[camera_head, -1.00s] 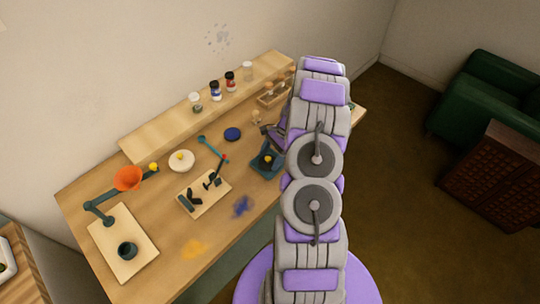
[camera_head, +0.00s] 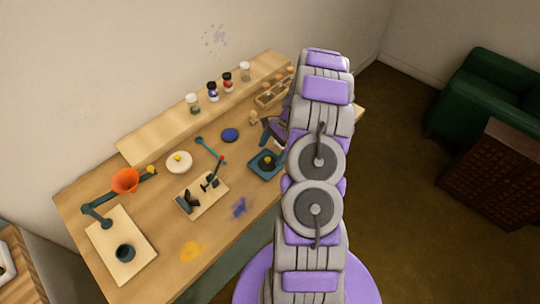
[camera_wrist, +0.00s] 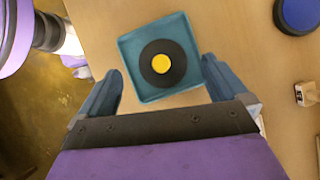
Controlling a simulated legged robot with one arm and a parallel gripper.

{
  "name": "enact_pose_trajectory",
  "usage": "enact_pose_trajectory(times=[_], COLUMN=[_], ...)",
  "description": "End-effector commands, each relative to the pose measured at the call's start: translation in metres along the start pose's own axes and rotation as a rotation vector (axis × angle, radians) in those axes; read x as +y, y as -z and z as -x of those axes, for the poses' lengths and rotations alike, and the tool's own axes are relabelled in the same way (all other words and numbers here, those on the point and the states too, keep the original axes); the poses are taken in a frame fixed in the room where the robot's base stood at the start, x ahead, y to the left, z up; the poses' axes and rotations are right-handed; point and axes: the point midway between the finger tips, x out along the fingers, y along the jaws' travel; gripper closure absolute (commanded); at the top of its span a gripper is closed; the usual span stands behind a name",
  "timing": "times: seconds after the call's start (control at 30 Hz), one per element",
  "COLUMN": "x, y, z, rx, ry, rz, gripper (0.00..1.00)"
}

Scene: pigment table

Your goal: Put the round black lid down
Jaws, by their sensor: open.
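The round black lid (camera_wrist: 153,68) with a yellow knob lies in a square teal tray (camera_wrist: 127,47) in the wrist view. The lid also shows in the head view (camera_head: 271,162), in the teal tray (camera_head: 253,166) near the right part of the table. My gripper (camera_wrist: 162,82) is open and empty. Its two teal fingers are spread wide on either side of the tray's near edge, with the lid beyond and between them. In the head view the gripper is partly hidden behind my arm.
A board with dark stands (camera_head: 208,189), a white round lid (camera_head: 179,165) and an orange funnel (camera_head: 125,181) are farther left. Several jars (camera_head: 213,93) stand on the back shelf.

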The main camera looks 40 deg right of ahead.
Motion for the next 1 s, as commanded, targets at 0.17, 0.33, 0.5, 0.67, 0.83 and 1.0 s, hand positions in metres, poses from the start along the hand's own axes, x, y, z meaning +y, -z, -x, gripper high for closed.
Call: enact_pose_trajectory(times=[0.17, 0.33, 0.5, 0.67, 0.83, 1.0], x=[-0.002, -0.001, -0.002, -0.003, -0.004, 0.011], y=[0.003, 0.005, 0.005, -0.016, -0.086, -0.163], z=[0.044, 0.072, 0.087, 0.093, 0.104, 0.112], rx=[0.0, -0.003, 0.0, 0.006, 0.032, 0.062], ry=[0.004, 0.0, 0.003, -0.013, -0.06, -0.129], rz=[0.0, -0.001, 0.0, 0.044, 0.216, 0.429], gripper=[0.0, 0.0, 0.0, 0.0, 0.0, 0.0])
